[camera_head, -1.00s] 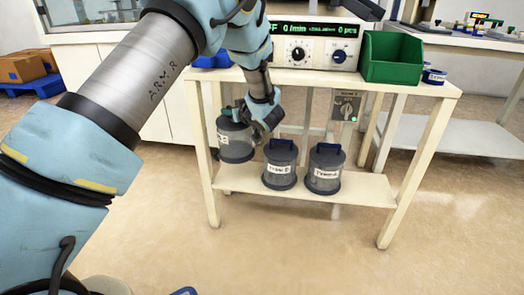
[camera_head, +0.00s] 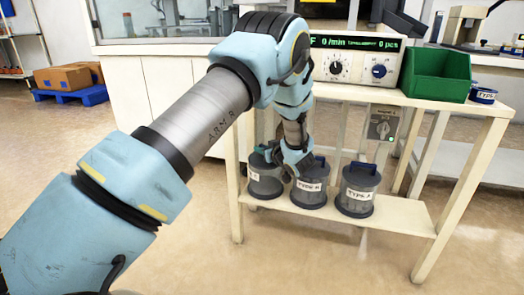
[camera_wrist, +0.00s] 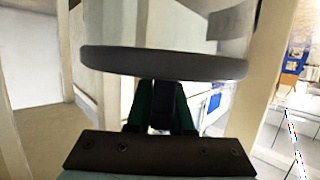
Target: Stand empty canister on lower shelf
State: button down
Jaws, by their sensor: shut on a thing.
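The held canister (camera_head: 264,186) is grey and see-through, with a dark green top and a white label partly hidden by my gripper. My gripper (camera_head: 280,158) is shut on its top. The canister is upright at the left end of the lower shelf (camera_head: 385,222); its base is at or just above the board, and I cannot tell if it touches. In the wrist view a dark round disc (camera_wrist: 165,62) and dark green parts fill the middle. Two blue-handled canisters, TYPE B (camera_head: 309,188) and TYPE A (camera_head: 357,192), stand to its right.
The table top above carries a control unit (camera_head: 355,62), a green bin (camera_head: 437,75) and a small TYPE roll (camera_head: 483,95). A switch box (camera_head: 381,124) hangs below it. Table legs (camera_head: 233,185) stand close left of the canister. The shelf's right end is free.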

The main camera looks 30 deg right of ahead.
jog(key=c, duration=0.8)
grip_release()
jog(key=p+v, duration=0.3)
jog(key=v, duration=0.9)
jog(key=shift+p, duration=0.35)
jog(key=shift+s, duration=0.1)
